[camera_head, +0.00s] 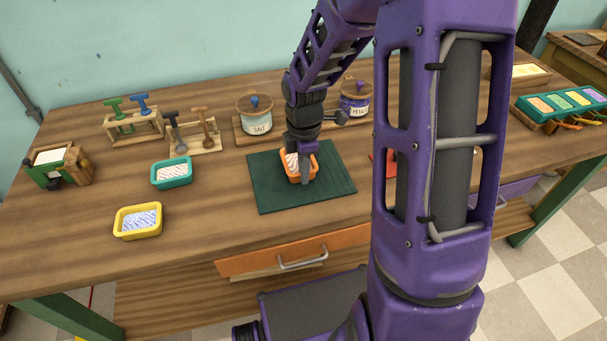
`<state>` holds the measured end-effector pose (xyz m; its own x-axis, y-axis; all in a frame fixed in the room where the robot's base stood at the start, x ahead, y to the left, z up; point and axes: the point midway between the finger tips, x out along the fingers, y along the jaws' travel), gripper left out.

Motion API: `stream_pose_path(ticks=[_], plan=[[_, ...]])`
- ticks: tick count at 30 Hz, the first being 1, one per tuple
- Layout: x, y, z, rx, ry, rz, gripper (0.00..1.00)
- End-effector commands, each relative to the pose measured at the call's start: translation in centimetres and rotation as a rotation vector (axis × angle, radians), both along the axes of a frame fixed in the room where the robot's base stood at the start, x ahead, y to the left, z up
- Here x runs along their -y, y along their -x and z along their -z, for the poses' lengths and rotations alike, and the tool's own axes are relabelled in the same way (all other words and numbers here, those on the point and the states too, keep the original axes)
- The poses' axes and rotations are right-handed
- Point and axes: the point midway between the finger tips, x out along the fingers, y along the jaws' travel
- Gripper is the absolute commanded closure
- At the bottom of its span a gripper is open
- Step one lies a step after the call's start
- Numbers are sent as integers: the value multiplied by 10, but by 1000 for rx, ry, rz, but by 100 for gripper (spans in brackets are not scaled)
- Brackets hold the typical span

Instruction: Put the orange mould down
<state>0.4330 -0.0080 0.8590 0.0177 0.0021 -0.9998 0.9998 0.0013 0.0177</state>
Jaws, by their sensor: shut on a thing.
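The orange mould (289,172) is a small tray with pale, streaked contents. It is over or on the dark green mat (333,185), left of the mat's middle; I cannot tell whether its base touches the mat. My gripper (304,172) comes down from above and is shut on the mould's right side. The gripper and wrist hide part of the mould.
A teal mould (172,183) and a yellow mould (138,232), both filled, stand to the left. Behind are stamps on racks (134,126), a salt jar (260,122) and a petals jar (354,102). My arm hides the table right of the mat. A drawer (290,259) is below the front edge.

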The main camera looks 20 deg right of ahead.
Motion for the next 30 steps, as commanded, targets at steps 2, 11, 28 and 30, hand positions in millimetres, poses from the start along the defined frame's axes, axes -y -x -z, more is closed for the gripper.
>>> stream_pose_path(ticks=[2, 11, 28, 30], plan=[[0, 0, 8, -1, 0, 0, 100], [0, 0, 9, 0, 0, 1, 100], [0, 0, 7, 1, 0, 1, 58], [0, 0, 1, 3, 0, 1, 58]])
